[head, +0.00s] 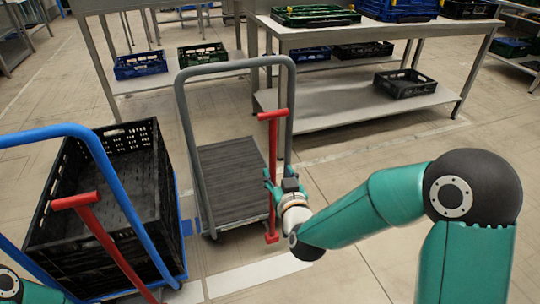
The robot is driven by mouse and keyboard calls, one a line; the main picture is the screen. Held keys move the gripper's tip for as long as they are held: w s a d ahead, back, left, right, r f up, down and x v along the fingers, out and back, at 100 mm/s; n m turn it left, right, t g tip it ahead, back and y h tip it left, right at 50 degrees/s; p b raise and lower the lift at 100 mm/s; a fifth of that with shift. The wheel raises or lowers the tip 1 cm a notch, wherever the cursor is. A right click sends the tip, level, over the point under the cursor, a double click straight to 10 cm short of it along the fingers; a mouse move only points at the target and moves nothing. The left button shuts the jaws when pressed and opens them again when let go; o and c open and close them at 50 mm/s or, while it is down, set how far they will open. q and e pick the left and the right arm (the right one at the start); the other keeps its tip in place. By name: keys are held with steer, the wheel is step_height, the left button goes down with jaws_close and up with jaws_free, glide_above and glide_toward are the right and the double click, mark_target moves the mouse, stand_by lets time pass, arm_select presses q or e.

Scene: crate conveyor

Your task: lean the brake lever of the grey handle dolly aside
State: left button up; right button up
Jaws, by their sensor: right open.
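The grey handle dolly stands in the middle of the head view, with a bare ribbed deck (225,180) and a tall grey handle (183,115). Its red brake lever (272,143) has a T-shaped top and stands about upright at the dolly's right side. My right gripper (271,184) is open at the lever's lower half, its fingers close beside the red bar. I cannot tell whether they touch it. My left gripper is not in view; only a bit of my left arm shows at the bottom left corner.
A blue handle dolly (108,170) with its own red lever (90,222) and a black crate (150,190) stands close on the left. Grey tables (350,122) with several crates stand behind. The floor at right is clear past my right arm.

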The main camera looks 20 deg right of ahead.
mark_target(274, 130)
arm_select(q)
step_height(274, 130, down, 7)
steer(key=b, duration=0.4)
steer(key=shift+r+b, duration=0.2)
steer(key=shift+b, duration=0.15)
arm_select(e)
steer(key=w+d, duration=0.1)
steer(key=w, duration=0.4)
steer(key=w+d+r+t+h, duration=0.1)
steer(key=w, duration=0.5)
steer(key=w+d+r+t, duration=0.1)
steer(key=w+d, duration=0.1)
steer(key=w, duration=0.4)
steer(key=shift+r+m, duration=0.25)
steer(key=shift+m, duration=0.05)
jaws_close()
